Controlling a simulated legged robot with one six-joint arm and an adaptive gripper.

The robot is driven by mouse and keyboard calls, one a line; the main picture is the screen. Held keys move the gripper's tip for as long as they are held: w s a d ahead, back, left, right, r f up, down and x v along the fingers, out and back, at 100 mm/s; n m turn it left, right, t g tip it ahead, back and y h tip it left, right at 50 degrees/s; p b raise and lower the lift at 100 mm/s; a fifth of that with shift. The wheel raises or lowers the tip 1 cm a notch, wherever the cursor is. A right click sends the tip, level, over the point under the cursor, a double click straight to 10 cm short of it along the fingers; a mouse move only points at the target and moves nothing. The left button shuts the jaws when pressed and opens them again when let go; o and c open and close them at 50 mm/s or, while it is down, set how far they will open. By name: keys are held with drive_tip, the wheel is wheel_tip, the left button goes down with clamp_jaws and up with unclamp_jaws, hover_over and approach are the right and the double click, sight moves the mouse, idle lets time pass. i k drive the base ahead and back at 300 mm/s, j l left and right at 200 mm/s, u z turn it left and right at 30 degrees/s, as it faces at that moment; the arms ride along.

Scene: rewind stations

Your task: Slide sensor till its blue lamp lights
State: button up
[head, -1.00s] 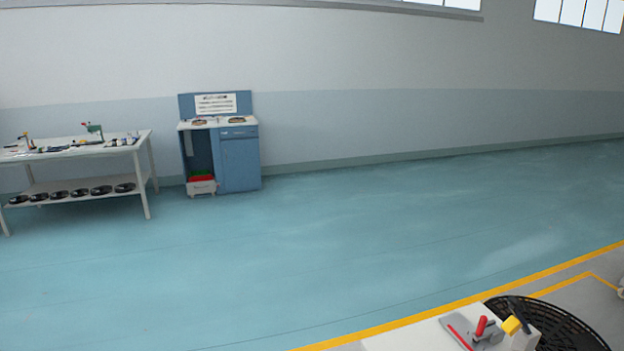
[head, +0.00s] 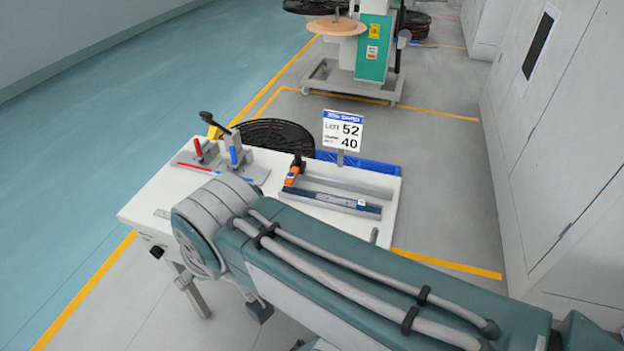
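The likely sensor (head: 292,175), a small orange block with a dark upright part, is at the left end of a long grey rail (head: 325,198) on the white table (head: 150,205). A small pale block with a blue mark (head: 361,204) is near the rail's right end. I cannot tell whether any blue lamp is lit. My gripper is not in view; only my teal arm links show, crossing in front of the table's near side.
A fixture with red and blue handles (head: 215,158) stands on the table's left. A sign reading 52 and 40 (head: 343,130) rises behind the rail. A black spool (head: 273,137) is behind the table. Grey cabinets (head: 560,130) line the right.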

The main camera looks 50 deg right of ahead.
sight(298, 166)
drive_tip(key=k+j, duration=0.1)
drive_tip(key=k, duration=0.3)
drive_tip(key=k+z, duration=0.15)
drive_tip(key=z, duration=0.2)
drive_tip(key=i+z, duration=0.3)
drive_tip(key=z, duration=0.2)
drive_tip(key=i+z, duration=0.25)
drive_tip(key=z, duration=0.25)
drive_tip(key=l, duration=0.6)
